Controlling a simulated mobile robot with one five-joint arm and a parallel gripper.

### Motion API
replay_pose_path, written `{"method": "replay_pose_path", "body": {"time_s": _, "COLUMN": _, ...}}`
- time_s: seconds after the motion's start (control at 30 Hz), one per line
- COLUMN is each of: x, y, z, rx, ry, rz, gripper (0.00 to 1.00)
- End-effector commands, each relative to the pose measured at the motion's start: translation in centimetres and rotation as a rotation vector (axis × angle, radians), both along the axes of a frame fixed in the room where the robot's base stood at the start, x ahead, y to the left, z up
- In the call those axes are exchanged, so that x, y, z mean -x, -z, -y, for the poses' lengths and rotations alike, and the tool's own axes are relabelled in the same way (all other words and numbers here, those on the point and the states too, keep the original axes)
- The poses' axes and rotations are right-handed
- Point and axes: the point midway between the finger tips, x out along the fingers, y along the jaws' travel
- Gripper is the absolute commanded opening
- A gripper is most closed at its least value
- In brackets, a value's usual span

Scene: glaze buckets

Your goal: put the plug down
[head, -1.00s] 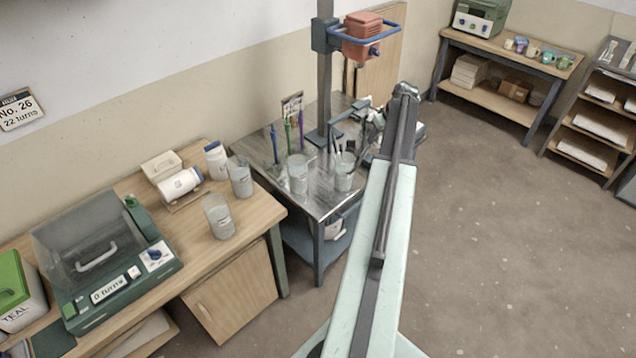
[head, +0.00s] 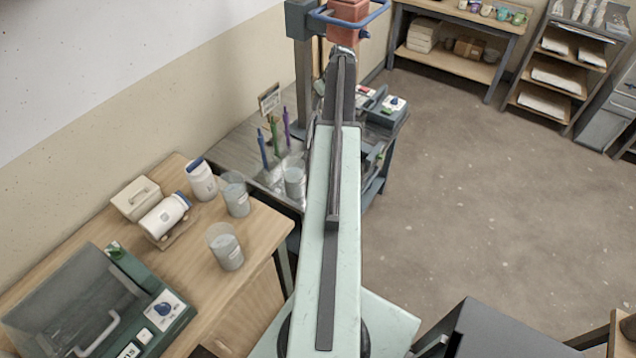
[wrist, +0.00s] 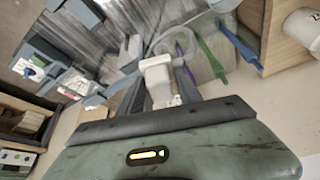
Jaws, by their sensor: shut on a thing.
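The plug (wrist: 157,75) looks like a white block in the wrist view. My gripper (wrist: 160,92) is shut on it, with a dark finger on each side. Behind it is the grey metal table (wrist: 125,45), out of focus; I cannot tell whether the plug touches anything there. In the head view my arm stretches toward the mixer stand, and it hides the gripper's tips and the plug.
The metal table (head: 232,150) holds blue, green and purple tools, a beaker (head: 294,178) and a small device (head: 388,108). An orange mixer head (head: 348,12) is above. The wooden bench (head: 262,228) has jars and beakers. Open floor (head: 470,180) lies to the right.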

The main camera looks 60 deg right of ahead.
Motion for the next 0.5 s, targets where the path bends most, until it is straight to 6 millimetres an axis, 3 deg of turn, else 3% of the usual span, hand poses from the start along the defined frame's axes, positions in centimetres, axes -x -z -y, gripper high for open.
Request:
{"method": "replay_pose_path", "body": {"time_s": 0.17, "x": -0.1, "y": 1.5, "z": -0.9, "rx": -0.001, "ry": -0.017, "rz": -0.001, "gripper": 0.00}}
{"method": "replay_pose_path", "body": {"time_s": 0.27, "x": 0.8, "y": 5.1, "z": -2.6, "rx": -0.002, "ry": -0.052, "rz": -0.003, "gripper": 0.00}}
{"method": "replay_pose_path", "body": {"time_s": 0.4, "x": 2.7, "y": 11.9, "z": -6.2, "rx": -0.002, "ry": -0.137, "rz": -0.006, "gripper": 0.00}}
{"method": "replay_pose_path", "body": {"time_s": 0.5, "x": 4.0, "y": 15.9, "z": -8.7, "rx": -0.001, "ry": -0.199, "rz": -0.005, "gripper": 0.00}}
